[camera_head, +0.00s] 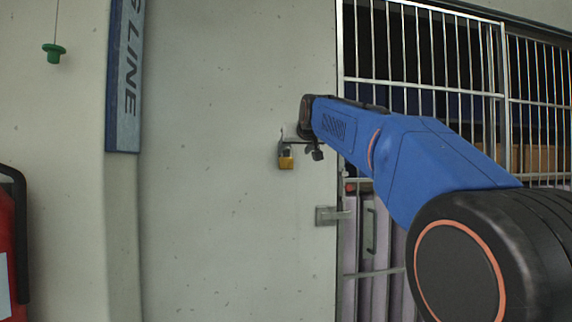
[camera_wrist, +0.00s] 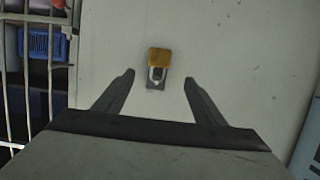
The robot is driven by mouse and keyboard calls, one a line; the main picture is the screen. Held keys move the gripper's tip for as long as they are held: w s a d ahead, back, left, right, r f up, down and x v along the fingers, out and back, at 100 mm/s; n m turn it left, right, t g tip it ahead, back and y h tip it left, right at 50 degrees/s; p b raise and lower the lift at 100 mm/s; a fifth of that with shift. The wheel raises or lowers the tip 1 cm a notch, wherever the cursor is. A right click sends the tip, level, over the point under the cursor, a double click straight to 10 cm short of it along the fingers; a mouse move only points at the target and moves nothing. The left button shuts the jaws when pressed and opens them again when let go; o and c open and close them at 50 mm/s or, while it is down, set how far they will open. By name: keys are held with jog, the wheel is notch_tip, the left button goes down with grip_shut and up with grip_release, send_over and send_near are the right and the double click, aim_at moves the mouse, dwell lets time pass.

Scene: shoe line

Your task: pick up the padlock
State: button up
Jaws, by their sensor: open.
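The padlock (camera_head: 286,162) has a yellow-brass body and a grey shackle. It hangs against the pale wall, just left of the barred gate. In the wrist view the padlock (camera_wrist: 159,61) shows beyond the fingertips, roughly centred between them. My gripper (camera_wrist: 158,78) is open, with its two dark fingers spread and nothing between them. In the head view my blue arm reaches in from the right, and its end is close to the padlock at the upper right. What the shackle hangs from is hard to make out.
A barred metal gate (camera_head: 420,84) stands right of the wall, with a latch (camera_head: 326,215) below the padlock. A blue sign (camera_head: 125,75) hangs at left. A red extinguisher (camera_head: 8,240) is at the lower left edge. The wall around the padlock is mostly bare.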

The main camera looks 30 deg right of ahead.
send_near(287, 159)
jog(key=w+f, duration=0.2)
jog(key=w, duration=0.1)
jog(key=shift+d+r+x, duration=0.15)
jog(key=shift+x, duration=0.85)
jog(key=shift+d+r+x, duration=0.1)
jog(key=shift+r+x, duration=0.05)
jog(key=shift+x, duration=0.9)
jog(key=shift+d+r+x, duration=0.15)
jog(key=shift+x, duration=0.85)
jog(key=c, duration=1.3)
